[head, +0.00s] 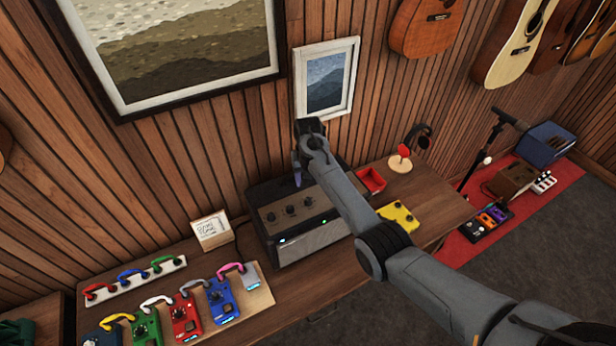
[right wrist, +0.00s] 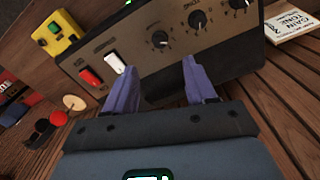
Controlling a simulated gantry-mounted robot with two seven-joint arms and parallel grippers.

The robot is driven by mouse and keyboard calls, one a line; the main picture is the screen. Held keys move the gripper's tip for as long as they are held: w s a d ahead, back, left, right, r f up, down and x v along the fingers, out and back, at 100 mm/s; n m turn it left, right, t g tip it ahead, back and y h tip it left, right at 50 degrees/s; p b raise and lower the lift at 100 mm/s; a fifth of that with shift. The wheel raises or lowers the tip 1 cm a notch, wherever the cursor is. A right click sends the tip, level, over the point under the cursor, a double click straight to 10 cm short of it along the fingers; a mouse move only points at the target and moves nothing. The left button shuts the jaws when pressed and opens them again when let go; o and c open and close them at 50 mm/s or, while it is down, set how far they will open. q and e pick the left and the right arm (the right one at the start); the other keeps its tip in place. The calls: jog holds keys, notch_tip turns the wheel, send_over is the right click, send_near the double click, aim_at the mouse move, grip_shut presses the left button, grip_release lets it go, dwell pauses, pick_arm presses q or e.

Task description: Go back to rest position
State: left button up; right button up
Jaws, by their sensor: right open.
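My right arm (head: 345,205) reaches in from the lower right over the table. Its gripper (head: 297,174) is above the back part of the black amplifier (head: 300,250), near the wood-slat wall. In the right wrist view the two purple fingers (right wrist: 158,66) stand apart with nothing between them. The amplifier's panel with knobs and switches (right wrist: 150,45) lies beyond the fingertips. My left gripper is not in view.
The wooden table (head: 345,286) holds a pedalboard (head: 262,296), a white patch strip (head: 135,285), a small card (head: 212,231), a yellow pedal (head: 398,216), a red tray (head: 371,180) and a headphone stand (head: 400,163). Framed pictures and guitars (head: 425,25) hang on the wall.

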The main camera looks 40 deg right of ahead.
jog(key=shift+r, duration=0.4)
jog(key=shift+n+t+h, duration=0.3)
jog(key=shift+n+h, duration=0.3)
jog(key=shift+n, duration=0.3)
jog(key=s+f, duration=0.2)
jog(key=s+a+f, duration=0.1)
jog(key=s+f, duration=0.1)
jog(key=s+a+f, duration=0.1)
jog(key=s+f, duration=0.1)
jog(key=shift+a+p, duration=0.2)
jog(key=shift+p, duration=0.1)
jog(key=s+a+f+n+t, duration=0.1)
jog(key=s+a+f+n, duration=0.3)
jog(key=s, duration=0.6)
jog(key=s+a+r, duration=0.2)
jog(key=s+a, duration=0.2)
jog(key=s, duration=0.2)
jog(key=s+a+r+n+t+y+p, duration=0.1)
jog(key=s+a+r, duration=0.2)
jog(key=s, duration=0.4)
jog(key=s+a+r+n+t, duration=0.1)
jog(key=s+a+r, duration=0.1)
jog(key=s+a, duration=0.3)
jog(key=shift+s+r+p, duration=0.3)
jog(key=shift+s+p, duration=0.1)
jog(key=shift+s, duration=0.85)
